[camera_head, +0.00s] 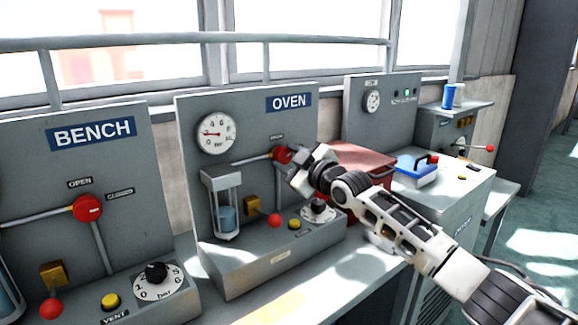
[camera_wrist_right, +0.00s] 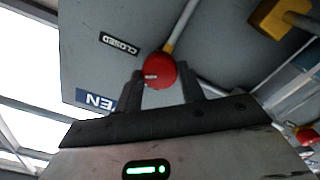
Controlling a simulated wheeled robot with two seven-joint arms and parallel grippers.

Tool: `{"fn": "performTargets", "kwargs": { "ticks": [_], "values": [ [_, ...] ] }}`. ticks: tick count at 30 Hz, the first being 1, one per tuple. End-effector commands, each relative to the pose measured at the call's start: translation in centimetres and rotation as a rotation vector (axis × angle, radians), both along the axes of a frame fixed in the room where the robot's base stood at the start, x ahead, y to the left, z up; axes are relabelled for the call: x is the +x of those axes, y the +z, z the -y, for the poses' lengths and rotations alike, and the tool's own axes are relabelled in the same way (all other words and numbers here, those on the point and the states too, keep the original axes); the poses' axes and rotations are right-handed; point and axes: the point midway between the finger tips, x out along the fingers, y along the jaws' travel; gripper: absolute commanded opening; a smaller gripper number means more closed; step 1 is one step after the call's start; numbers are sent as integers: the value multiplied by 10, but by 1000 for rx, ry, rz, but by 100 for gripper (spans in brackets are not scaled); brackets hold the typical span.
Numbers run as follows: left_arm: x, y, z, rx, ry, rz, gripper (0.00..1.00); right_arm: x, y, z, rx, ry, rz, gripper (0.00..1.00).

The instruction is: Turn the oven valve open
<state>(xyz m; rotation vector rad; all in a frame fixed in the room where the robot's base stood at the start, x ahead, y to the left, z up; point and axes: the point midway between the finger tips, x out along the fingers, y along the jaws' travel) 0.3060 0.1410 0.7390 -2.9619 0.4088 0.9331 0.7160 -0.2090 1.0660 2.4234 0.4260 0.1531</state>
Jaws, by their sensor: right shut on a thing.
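The oven valve is a red round knob (camera_head: 283,155) on the grey panel under the blue OVEN sign (camera_head: 289,102). My right gripper (camera_head: 301,170) reaches it from the right and covers part of it. In the right wrist view the red knob (camera_wrist_right: 160,70) sits between the two dark fingers, which are shut on it. A short pale mark on the knob points to the left in that view. A CLOSED label (camera_wrist_right: 119,43) shows to the knob's upper left there. The OPEN label is too small to read or hidden. My left gripper is not in view.
The BENCH panel (camera_head: 125,170) at left has its own red valve (camera_head: 88,207). Below the oven valve stand a glass cylinder (camera_head: 226,205), a red ball handle (camera_head: 274,220) and a dial (camera_head: 318,210). A red box (camera_head: 362,160) and a blue-and-white case (camera_head: 415,169) lie to the right.

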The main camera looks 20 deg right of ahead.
Motion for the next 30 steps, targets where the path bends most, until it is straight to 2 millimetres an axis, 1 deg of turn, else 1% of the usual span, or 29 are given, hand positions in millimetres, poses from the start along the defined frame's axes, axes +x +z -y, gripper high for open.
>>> {"fn": "performTargets", "kwargs": {
  "ticks": [12,18,30],
  "values": [
    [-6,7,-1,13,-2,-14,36,0,1,0,-379,1,134,16],
    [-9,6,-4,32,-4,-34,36,0,1,0,-556,0,197,16],
    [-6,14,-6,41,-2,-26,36,0,-1,0,-865,1,310,16]
  ]
}}
